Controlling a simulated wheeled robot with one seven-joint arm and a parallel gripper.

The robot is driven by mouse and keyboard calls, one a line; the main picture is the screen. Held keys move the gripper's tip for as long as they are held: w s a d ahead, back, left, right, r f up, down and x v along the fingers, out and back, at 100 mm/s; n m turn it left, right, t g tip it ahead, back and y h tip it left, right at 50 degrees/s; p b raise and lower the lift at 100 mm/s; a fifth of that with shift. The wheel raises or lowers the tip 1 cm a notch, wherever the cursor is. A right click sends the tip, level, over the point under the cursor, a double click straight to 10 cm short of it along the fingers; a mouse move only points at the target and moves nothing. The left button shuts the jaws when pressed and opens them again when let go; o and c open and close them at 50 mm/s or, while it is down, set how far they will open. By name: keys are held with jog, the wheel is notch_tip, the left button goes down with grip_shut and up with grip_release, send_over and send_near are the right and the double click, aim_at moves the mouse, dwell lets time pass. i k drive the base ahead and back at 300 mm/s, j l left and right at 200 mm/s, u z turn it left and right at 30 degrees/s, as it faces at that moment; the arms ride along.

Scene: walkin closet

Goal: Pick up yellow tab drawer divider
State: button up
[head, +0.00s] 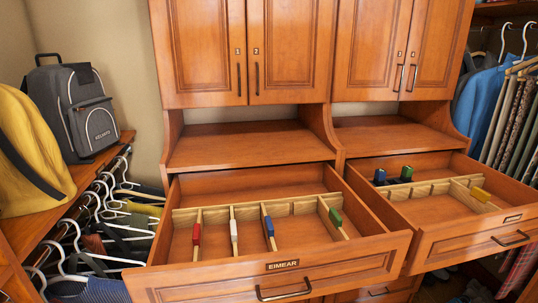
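The yellow tab drawer divider is in the open right drawer. Its yellow tab (480,194) shows near the right end of the pale wooden slotted strip. Most of its board is hidden by the tab and the strip or too small to tell apart. My gripper is not in view.
The open left drawer (222,258), labelled EIMEAR, holds dividers with red (196,234), white (234,231), blue (269,226) and green (335,217) tabs. Blue (380,176) and green (407,172) tabs stand behind the strip in the right drawer (425,213). Hanging clothes flank the cabinet.

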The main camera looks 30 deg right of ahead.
aim_at(476, 200)
jog(key=z, duration=1.55)
